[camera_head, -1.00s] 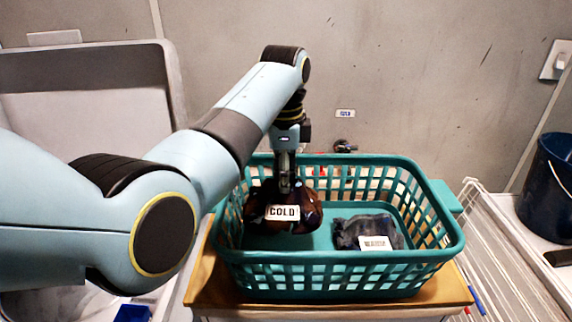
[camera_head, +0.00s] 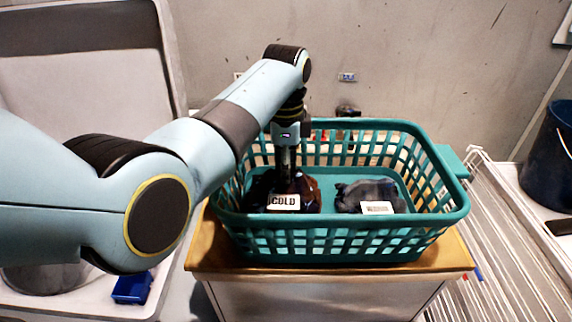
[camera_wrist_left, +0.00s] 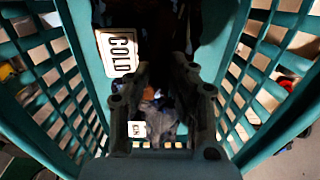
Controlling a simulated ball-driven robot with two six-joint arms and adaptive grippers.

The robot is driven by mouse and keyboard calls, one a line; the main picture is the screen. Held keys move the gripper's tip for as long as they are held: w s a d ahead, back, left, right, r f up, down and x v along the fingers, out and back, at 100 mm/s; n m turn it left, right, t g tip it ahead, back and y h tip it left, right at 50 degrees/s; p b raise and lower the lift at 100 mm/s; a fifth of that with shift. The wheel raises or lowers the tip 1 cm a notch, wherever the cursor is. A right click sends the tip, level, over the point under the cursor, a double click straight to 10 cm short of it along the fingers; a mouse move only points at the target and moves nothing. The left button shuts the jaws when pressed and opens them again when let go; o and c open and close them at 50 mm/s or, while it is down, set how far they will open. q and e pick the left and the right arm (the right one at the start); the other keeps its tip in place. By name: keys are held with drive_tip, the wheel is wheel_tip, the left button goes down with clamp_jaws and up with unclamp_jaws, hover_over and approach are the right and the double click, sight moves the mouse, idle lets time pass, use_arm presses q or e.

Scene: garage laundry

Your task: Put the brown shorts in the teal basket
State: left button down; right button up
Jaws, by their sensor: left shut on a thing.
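The teal basket (camera_head: 340,245) stands on a wooden-topped cabinet. The brown shorts (camera_head: 305,187), with a white COLD label, are inside the basket at its left side. My left gripper (camera_head: 285,176) points down into the basket and is shut on the brown shorts. In the left wrist view, the gripper (camera_wrist_left: 165,75) reaches between the basket walls, with the COLD label (camera_wrist_left: 118,52) beside its fingers. The fingertips are dark and partly hidden by the cloth. I cannot tell whether the shorts touch the basket floor. My right gripper is not in view.
A dark bundled garment (camera_head: 368,194) with a white label lies in the basket's right half. A white wire rack (camera_head: 500,240) stands to the right, with a dark blue bucket (camera_head: 548,160) beyond. A blue box (camera_head: 133,288) lies at lower left.

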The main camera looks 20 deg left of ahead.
use_arm(q)
drive_tip(key=c, duration=1.1)
unclamp_jaws()
drive_tip(key=shift+r, duration=0.1)
wheel_tip(320, 180, up, 2)
drive_tip(key=p, duration=0.3)
drive_tip(key=shift+r, duration=3.4)
